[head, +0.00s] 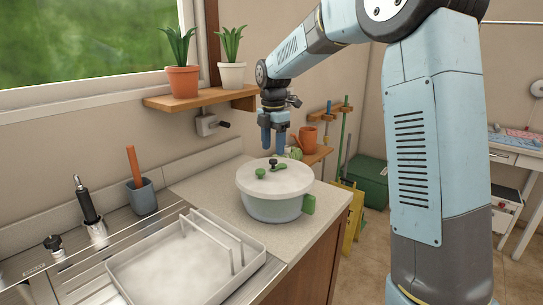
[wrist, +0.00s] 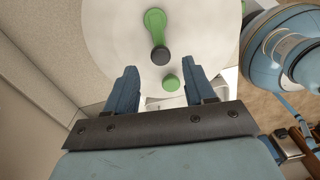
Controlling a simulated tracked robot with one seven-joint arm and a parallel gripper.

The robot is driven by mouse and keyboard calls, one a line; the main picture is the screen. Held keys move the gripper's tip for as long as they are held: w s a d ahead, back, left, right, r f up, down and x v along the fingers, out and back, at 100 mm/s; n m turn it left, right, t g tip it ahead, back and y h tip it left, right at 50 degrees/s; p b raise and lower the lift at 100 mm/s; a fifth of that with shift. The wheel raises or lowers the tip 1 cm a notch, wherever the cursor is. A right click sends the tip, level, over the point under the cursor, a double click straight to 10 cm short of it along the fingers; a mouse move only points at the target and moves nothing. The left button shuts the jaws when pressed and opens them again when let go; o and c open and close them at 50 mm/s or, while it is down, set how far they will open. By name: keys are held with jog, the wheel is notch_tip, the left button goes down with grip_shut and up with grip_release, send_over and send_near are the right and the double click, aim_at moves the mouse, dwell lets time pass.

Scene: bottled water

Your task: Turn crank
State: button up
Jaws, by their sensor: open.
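A pot-like spinner (head: 275,207) with a white lid stands on the counter. On the lid is a green crank (wrist: 154,24) with a black knob (wrist: 160,56) at one end; the black knob also shows in the head view (head: 273,161). A separate green button (wrist: 171,82) sits on the lid near its edge. My gripper (head: 273,146) is open and empty, pointing down above the far part of the lid, with a gap below the fingertips. In the wrist view my gripper (wrist: 158,68) has its fingers on either side of the black knob and button in the picture.
A white tray (head: 120,277) lies at front left. Potted plants (head: 183,80) stand on a wooden shelf (head: 205,97), with a wall box (head: 206,124) below. An orange watering can (head: 308,139) is behind the spinner.

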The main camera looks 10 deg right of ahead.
aim_at(273, 160)
jog(key=shift+f, duration=1.95)
grip_shut()
jog(key=shift+a, duration=0.2)
jog(key=shift+d, duration=0.15)
